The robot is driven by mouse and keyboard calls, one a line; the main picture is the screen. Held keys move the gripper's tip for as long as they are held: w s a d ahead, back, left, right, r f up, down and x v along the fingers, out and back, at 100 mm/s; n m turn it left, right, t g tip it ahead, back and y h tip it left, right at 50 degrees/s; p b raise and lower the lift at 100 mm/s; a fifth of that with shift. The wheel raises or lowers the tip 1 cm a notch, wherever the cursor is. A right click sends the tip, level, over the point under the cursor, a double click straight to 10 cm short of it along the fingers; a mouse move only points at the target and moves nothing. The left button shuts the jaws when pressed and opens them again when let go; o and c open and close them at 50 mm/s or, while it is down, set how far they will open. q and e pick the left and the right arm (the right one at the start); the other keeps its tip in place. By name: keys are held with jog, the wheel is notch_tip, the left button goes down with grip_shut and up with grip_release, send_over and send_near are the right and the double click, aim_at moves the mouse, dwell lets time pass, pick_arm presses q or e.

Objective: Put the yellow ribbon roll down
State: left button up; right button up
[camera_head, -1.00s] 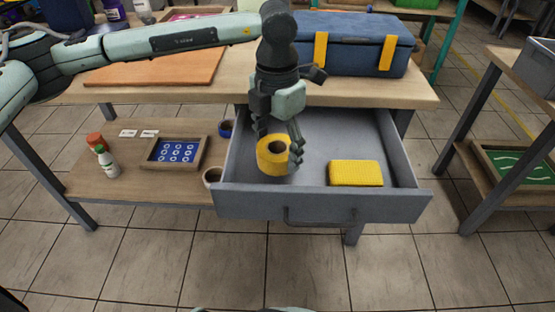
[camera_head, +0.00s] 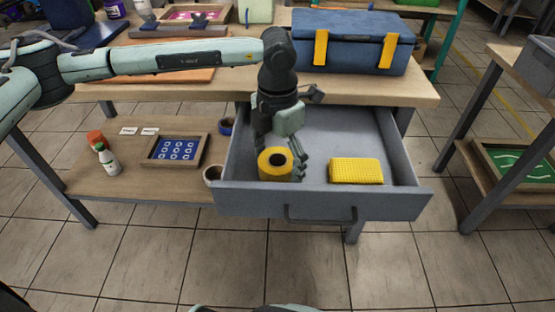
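The yellow ribbon roll (camera_head: 275,171) is inside the open grey drawer (camera_head: 325,205), near its front left corner, with its dark round core facing up. My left gripper (camera_head: 280,155) reaches down into the drawer from above. Its fingers are around the roll, one showing at the roll's right side and the other partly hidden behind it. The gripper looks shut on the roll. I cannot tell whether the roll touches the drawer floor. My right gripper is not in view.
A yellow sponge-like block (camera_head: 356,171) lies in the drawer to the right. A blue case (camera_head: 353,42) stands on the table (camera_head: 400,92) above. The lower shelf (camera_head: 120,180) holds a tray (camera_head: 177,150), small bottles and other rolls. The drawer's middle is clear.

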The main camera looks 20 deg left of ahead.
pick_arm(q)
jog(key=shift+r+p, duration=0.3)
notch_tip(320, 180, up, 12)
jog(key=shift+f+b, duration=0.15)
jog(key=shift+b, duration=0.3)
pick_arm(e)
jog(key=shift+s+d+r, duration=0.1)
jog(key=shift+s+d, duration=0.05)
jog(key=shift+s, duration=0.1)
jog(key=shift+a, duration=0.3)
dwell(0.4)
